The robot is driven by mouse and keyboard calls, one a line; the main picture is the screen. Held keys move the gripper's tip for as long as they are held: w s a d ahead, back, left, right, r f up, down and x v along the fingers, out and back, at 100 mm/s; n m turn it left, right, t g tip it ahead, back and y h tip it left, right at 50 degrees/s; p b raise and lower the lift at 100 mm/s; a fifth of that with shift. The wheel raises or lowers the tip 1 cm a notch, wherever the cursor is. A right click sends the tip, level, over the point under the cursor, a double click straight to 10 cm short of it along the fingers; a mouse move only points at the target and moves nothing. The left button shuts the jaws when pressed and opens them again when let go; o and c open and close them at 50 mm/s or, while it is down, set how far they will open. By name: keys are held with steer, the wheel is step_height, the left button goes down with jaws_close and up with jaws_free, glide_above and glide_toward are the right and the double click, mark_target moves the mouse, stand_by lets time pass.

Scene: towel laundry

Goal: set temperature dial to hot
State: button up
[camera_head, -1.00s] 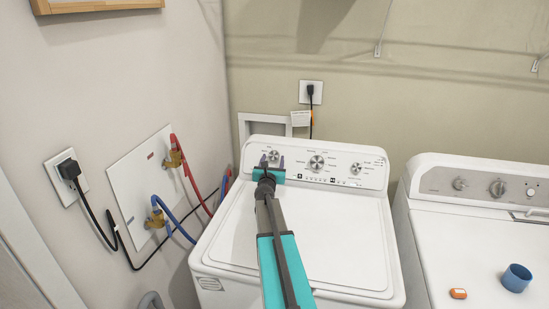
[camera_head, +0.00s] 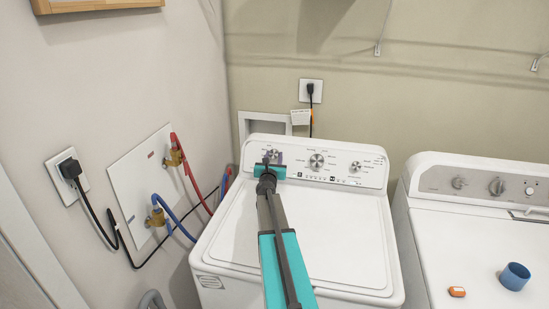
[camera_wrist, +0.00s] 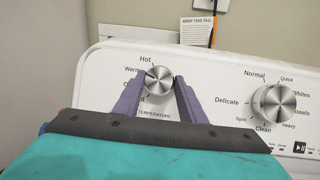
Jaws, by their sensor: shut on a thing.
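The temperature dial (camera_wrist: 158,80) is a round silver knob at the left of the washer's control panel, above the printed word TEMPERATURE. Hot is printed at its upper left and Warm below that; the lower labels are partly hidden by a finger. I cannot clearly tell which setting it points to. My gripper (camera_wrist: 162,84) has its two purple fingers on either side of the dial, shut on it. In the head view, my gripper (camera_head: 272,157) is at the panel's left end, and the fingers partly cover the dial (camera_head: 274,153).
A larger cycle knob (camera_wrist: 273,103) is just right of the dial, with another knob (camera_head: 356,167) farther right. The washer lid (camera_head: 335,235) is closed and clear. A dryer (camera_head: 430,240) stands to the right, bearing a blue cup (camera_head: 515,276) and a small orange item (camera_head: 457,292).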

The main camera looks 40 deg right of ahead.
steer(key=shift+a+f, duration=0.15)
steer(key=shift+a, duration=0.15)
steer(key=shift+a+f+m+b, duration=0.1)
steer(key=shift+m+b, duration=0.25)
steer(key=shift+m, duration=0.05)
steer(key=m+b, duration=0.1)
steer(key=m+g+h+b, duration=0.1)
steer(key=m+b, duration=0.1)
steer(key=m, duration=0.1)
steer(key=shift+w+a+f+g+h, duration=0.1)
steer(key=shift+w+g+h, duration=0.2)
steer(key=shift+g, duration=0.1)
steer(key=m+g+b, duration=0.1)
steer(key=m+b, duration=0.2)
steer(key=shift+w+m+g+h, duration=0.1)
steer(key=shift+m+g+h, duration=0.2)
steer(key=shift+m+g, duration=0.1)
steer(key=shift+a+r+m+g+b, duration=0.15)
steer(key=shift+m+g+b, duration=0.1)
steer(key=shift+m+b, duration=0.25)
steer(key=shift+d+r+m+g+b, duration=0.15)
steer(key=shift+m+g+b, duration=0.1)
steer(key=shift+m+b, duration=0.2)
steer(key=shift+a+r, duration=0.1)
